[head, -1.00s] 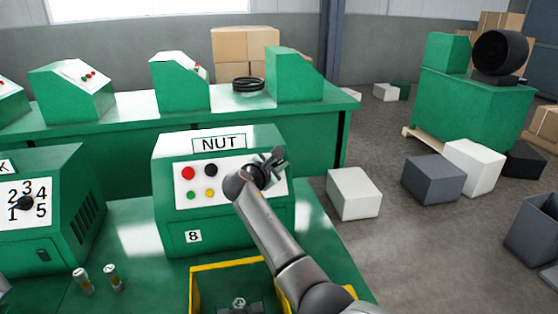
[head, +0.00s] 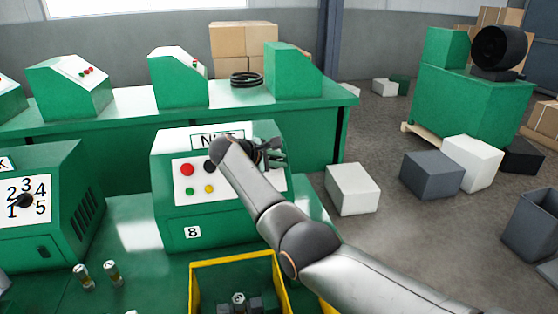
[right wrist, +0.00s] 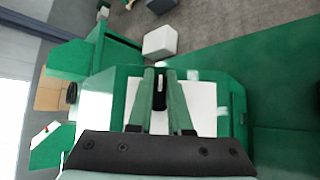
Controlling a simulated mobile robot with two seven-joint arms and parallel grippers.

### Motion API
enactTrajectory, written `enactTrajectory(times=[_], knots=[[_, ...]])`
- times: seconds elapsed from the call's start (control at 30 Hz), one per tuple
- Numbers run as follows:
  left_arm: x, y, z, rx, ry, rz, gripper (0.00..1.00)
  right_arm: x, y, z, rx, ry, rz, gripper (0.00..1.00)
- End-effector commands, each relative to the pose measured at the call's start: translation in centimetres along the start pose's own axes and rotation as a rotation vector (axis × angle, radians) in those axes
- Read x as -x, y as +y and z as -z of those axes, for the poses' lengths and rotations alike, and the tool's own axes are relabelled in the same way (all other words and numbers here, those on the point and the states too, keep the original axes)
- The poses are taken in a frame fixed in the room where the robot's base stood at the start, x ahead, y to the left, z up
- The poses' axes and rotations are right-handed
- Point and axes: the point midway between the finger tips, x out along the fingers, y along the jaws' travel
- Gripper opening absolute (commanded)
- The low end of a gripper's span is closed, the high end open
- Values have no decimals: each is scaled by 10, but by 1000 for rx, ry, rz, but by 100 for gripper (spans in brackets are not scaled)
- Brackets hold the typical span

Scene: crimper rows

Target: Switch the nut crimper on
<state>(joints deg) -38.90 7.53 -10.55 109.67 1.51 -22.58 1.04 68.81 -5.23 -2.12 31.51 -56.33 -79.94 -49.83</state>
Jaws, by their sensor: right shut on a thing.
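The nut crimper (head: 230,232) is a green box with a NUT label, partly covered by my right arm, and an 8 plate on its front. Its white panel (head: 180,200) has a red and a black button above a green and a yellow one. My right gripper (head: 272,154) is at the right part of this panel. In the right wrist view, its two fingers (right wrist: 161,98) are closed on a black knob (right wrist: 160,90) with a white mark, in front of the white panel (right wrist: 202,108). In the head view the knob is mostly hidden by the gripper. My left gripper is not in view.
A yellow-edged bin (head: 238,260) with metal parts stands in front of the crimper. Another green machine (head: 40,235) with a numbered dial is at left, with two small cylinders (head: 97,274) near it. Boxes (head: 353,188) lie on the floor to the right.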

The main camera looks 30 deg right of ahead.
Motion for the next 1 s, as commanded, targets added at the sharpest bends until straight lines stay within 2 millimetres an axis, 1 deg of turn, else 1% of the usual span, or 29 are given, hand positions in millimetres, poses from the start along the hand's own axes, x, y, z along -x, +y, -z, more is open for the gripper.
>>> enactTrajectory(times=[0.03, 0.33, 0.37, 0.6, 0.87, 1.0], knots=[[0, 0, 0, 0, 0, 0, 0, 0, -2, 2, -2, 4, 7, 0], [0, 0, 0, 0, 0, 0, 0, 0, -2, 2, -2, 5, 7, 0], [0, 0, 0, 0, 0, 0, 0, 0, -2, 2, -2, 5, 7, 20], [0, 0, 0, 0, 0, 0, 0, 0, -1, 1, -1, 3, 4, 47], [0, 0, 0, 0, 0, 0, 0, 0, 0, 0, -2, 2, 2, 48], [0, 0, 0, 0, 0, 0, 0, 8, 0, 1, -2, 2, 1, 48]])
